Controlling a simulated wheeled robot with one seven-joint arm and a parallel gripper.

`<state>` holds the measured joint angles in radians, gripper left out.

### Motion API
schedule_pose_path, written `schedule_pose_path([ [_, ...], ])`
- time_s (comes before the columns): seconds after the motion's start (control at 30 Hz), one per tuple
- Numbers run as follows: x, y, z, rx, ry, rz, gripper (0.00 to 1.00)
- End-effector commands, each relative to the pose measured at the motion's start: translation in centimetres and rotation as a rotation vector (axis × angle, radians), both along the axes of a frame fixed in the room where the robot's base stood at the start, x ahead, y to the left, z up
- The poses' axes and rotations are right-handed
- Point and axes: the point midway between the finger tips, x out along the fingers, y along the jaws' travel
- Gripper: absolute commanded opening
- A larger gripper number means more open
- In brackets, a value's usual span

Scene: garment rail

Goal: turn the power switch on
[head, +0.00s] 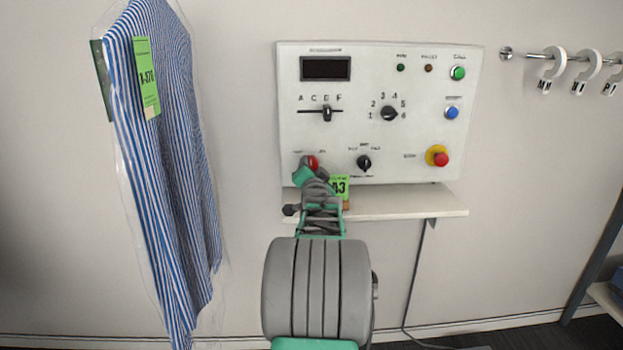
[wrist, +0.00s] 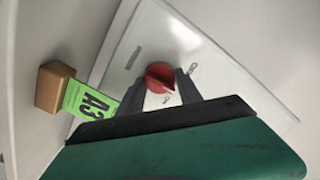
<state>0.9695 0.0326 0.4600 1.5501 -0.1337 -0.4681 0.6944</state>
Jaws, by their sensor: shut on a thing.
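The white control panel (head: 430,100) is mounted on the wall. The power switch is a red rotary knob (head: 313,162) at the panel's lower left. In the wrist view the red knob (wrist: 160,77) sits between my fingertips. My gripper (head: 309,168) is shut on the knob, and in the wrist view (wrist: 164,82) one finger lies on each side of it. In the head view my gripper and arm cover part of the knob and its labels. The display (head: 325,69) at the upper left is dark.
A shelf (head: 400,203) juts out below the panel. A green A3 tag (wrist: 92,101) on a wooden block (wrist: 54,87) stands close beside my gripper. A bagged striped shirt (head: 165,150) hangs at left. A red emergency button (head: 441,159) is at the panel's lower right.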

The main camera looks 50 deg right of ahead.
Motion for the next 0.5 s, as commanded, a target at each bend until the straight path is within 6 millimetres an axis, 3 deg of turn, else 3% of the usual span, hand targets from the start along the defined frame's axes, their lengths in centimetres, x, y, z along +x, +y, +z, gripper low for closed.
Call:
schedule_pose_path([
  [0.5, 0.08, 0.05, -0.17, 0.316, -0.364, 0.003, 0.01],
])
